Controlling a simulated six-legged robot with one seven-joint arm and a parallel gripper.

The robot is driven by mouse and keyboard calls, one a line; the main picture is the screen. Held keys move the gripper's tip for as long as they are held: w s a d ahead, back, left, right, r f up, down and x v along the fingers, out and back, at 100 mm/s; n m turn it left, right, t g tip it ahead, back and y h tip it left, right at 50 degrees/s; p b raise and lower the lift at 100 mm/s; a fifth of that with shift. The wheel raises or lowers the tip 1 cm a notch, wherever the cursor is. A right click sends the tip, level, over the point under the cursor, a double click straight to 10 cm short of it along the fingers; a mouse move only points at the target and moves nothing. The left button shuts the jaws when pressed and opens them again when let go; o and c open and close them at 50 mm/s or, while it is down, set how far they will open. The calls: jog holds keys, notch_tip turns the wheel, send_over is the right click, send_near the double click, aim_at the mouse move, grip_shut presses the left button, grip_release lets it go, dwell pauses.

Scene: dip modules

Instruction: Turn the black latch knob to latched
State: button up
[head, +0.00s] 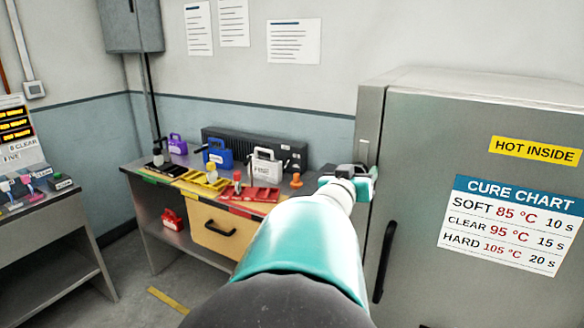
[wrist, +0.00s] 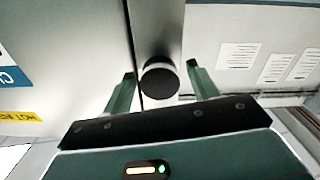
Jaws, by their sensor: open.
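The black latch knob (wrist: 160,78) shows in the wrist view as a round black cap with a pale ring behind it, beside the seam of the grey cabinet. My gripper (wrist: 160,70) is open, with one green finger on each side of the knob. Gaps show between the knob and both fingers; I see no contact. In the head view my gripper (head: 352,172) is at the left edge of the cabinet. I cannot make out the knob there. No mark showing the latch's position is readable.
The grey cabinet (head: 425,120) fills the right, with a black handle (head: 384,262), a yellow HOT INSIDE sign and a cure chart. A workbench (head: 160,180) at its left holds coloured cases and trays. Another table (head: 50,210) stands far left. Floor shows between them.

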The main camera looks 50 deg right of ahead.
jog(key=shift+d, duration=0.3)
jog(key=shift+a, duration=0.15)
jog(key=shift+c, duration=0.2)
grip_shut()
